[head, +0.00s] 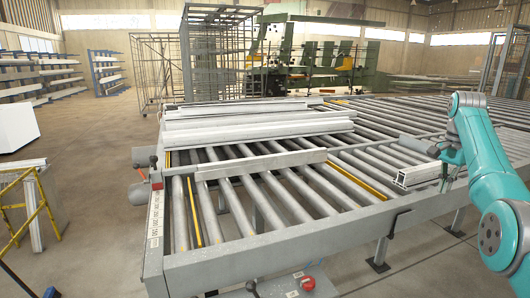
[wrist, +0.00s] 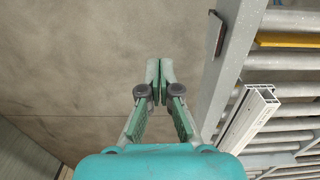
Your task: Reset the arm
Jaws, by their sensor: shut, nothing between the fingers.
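My gripper (wrist: 159,80) shows in the wrist view with its green fingers shut and nothing between them. It hangs over bare floor beside the edge of the roller bench. In the head view my teal arm comes in from the right, and my gripper (head: 443,170) is by the end of a short aluminium profile, partly hidden. The profile (head: 417,174) lies at the right front edge of the rollers. In the wrist view the profile (wrist: 250,112) is to the right of my gripper, apart from it.
The roller bench (head: 230,265) fills the middle, with long pale profiles (head: 255,125) lying on it. A red-knobbed handle (head: 154,162) stands at its left corner. A yellow frame (head: 40,205) stands at left. Racks and green machinery (head: 315,65) are behind. The floor below my gripper is clear.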

